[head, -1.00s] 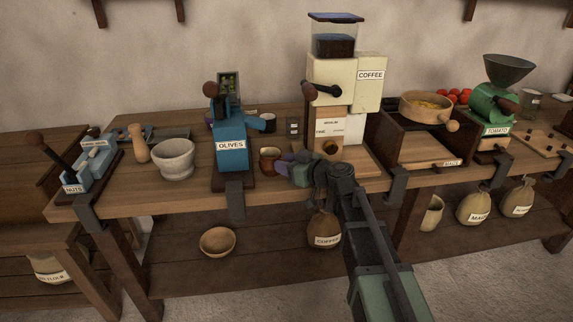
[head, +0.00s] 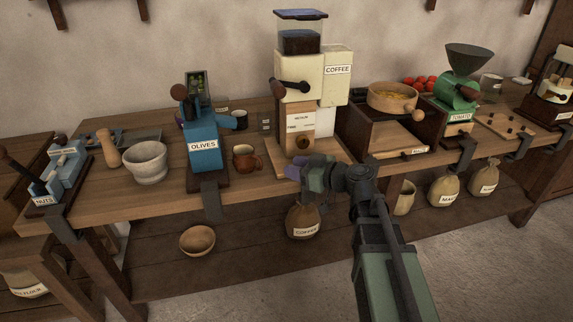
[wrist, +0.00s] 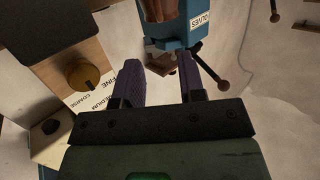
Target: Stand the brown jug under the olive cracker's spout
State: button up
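The brown jug (head: 243,158) stands upright on the worktop, just right of the blue olive cracker (head: 205,158), its handle to the right. The cracker's blue spout (head: 239,123) sticks out to the right above and behind the jug. My gripper (head: 288,173) is right of the jug, near the counter's front edge and apart from it. In the wrist view its purple fingers (wrist: 155,82) are spread with nothing between them. A brown rounded thing, probably the jug (wrist: 158,9), shows at the top of that view, before the cracker (wrist: 181,35).
The coffee grinder (head: 298,85) stands close behind my gripper. A stone mortar (head: 147,165) and pestle are left of the cracker. A small dark labelled box (head: 265,122) and several cups stand behind the jug. The drum-sieve box (head: 380,130) is to the right.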

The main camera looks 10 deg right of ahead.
jog(key=s+a+f+m+g+h, duration=0.1)
jog(key=s+f+m+g+h, duration=0.3)
jog(key=s+f, duration=0.35)
jog(key=s+d+f+m+g+h, duration=0.6)
jog(key=s+d+f+m+h, duration=0.1)
jog(key=s+d+h, duration=0.15)
notch_tip(320, 180, up, 20)
jog(key=p, duration=2)
jog(key=shift+s+a, duration=0.15)
jog(key=shift+s, duration=0.15)
jog(key=shift+r+h, duration=0.1)
jog(key=shift+h, duration=0.15)
